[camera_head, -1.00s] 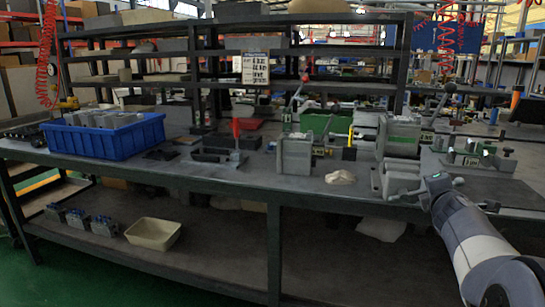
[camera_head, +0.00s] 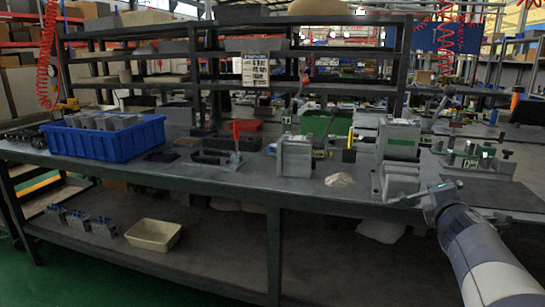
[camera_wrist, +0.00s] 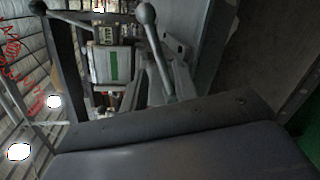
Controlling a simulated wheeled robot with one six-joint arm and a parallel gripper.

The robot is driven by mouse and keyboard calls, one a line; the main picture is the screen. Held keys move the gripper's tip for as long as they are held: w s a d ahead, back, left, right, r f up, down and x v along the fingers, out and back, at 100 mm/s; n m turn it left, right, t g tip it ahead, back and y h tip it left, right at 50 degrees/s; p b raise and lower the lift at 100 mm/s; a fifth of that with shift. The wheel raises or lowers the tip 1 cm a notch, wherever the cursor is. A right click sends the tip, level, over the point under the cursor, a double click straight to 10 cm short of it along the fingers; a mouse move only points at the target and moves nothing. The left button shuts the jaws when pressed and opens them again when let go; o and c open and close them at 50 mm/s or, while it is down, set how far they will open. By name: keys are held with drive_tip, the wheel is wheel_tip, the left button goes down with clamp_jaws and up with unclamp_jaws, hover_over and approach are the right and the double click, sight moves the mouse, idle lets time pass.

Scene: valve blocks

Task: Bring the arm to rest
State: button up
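My arm shows at the lower right of the head view, reaching forward at the front edge of the workbench (camera_head: 235,182). My gripper (camera_head: 432,208) is at its far end, small and dark, beside a grey vise-like fixture (camera_head: 399,181). I cannot make out whether its fingers are open or shut. No held thing shows in the head view. In the wrist view a metal lever with a ball knob (camera_wrist: 146,13) stands close by, and a dark grey body fills the bottom. No fingertips can be told apart there.
A blue crate (camera_head: 100,143) of grey blocks stands at the bench's left. A grey valve block (camera_head: 295,157), a red-handled clamp (camera_head: 236,139) and a larger grey machine (camera_head: 399,138) stand further right. A cream tray (camera_head: 153,235) and small blocks (camera_head: 78,219) lie on the lower shelf.

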drive_tip(key=x, duration=0.5)
drive_tip(key=shift+w+d+f+b, duration=0.1)
drive_tip(key=shift+w+f+b, duration=0.1)
drive_tip(key=shift+w+b, duration=0.15)
drive_tip(key=shift+w+d, duration=0.15)
drive_tip(key=shift+f+m+y+p, duration=0.3)
drive_tip(key=shift+f+m+p, duration=0.1)
drive_tip(key=shift+m, duration=0.2)
drive_tip(key=shift+r, duration=0.1)
